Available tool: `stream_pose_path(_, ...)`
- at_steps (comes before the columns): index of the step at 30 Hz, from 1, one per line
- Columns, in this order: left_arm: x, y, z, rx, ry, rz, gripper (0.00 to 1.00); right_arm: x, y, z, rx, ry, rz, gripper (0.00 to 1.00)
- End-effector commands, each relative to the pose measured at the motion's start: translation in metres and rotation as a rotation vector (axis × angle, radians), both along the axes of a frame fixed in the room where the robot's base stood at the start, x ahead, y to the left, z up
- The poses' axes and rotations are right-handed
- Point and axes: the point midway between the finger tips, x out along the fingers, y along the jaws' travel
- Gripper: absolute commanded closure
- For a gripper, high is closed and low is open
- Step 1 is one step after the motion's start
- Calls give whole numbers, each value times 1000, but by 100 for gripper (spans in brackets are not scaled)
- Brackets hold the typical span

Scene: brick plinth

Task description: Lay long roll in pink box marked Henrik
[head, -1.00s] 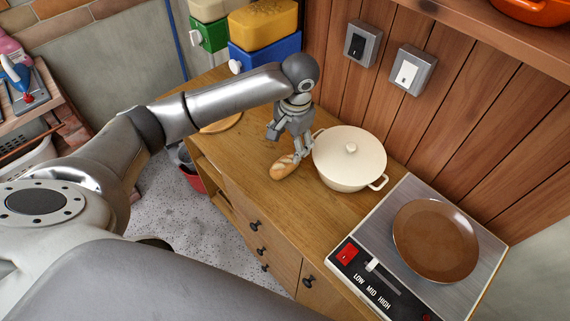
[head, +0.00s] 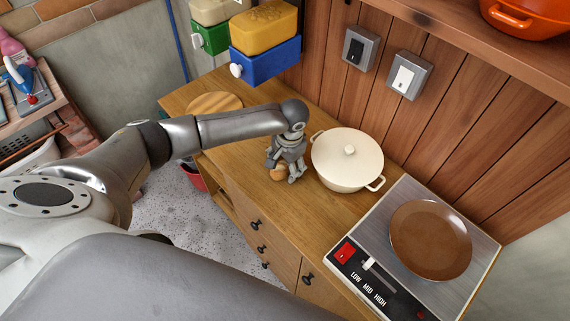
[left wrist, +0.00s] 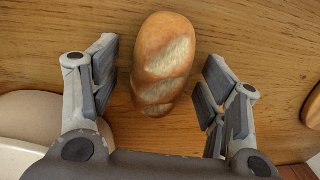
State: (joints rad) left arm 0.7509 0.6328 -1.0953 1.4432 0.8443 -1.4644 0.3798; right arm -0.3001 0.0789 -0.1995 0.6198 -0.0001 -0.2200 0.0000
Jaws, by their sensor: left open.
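The long roll (head: 277,174) is a golden-brown bread roll with pale scored patches, lying on the wooden counter. In the head view it is mostly hidden behind my left gripper (head: 287,172). In the left wrist view the roll (left wrist: 165,62) lies lengthwise between the open fingers of my left gripper (left wrist: 160,80), with a gap on each side. The fingers are down around the roll and do not appear to touch it. No pink box marked Henrik shows in these views. My right gripper is not in view.
A cream lidded pot (head: 345,165) stands close to the right of my left gripper. A hob with a brown pan (head: 431,238) lies farther right. A round wooden board (head: 214,102) is at the counter's far end, near blue (head: 265,62) and green (head: 210,37) boxes.

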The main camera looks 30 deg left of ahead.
Motion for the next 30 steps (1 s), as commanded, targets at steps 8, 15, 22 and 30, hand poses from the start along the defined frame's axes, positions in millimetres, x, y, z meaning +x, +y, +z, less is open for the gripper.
stream_pose_path(8, 0, 0, 0, 0, 0, 0, 50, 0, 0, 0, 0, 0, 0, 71)
stream_pose_path(15, 0, 0, 0, 0, 0, 0, 76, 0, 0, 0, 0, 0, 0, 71)
stream_pose_path(22, 0, 0, 1, 0, 0, 0, 76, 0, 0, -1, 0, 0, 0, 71)
stream_pose_path(30, 1, 0, 15, -1, -3, 0, 76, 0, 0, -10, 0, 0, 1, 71)
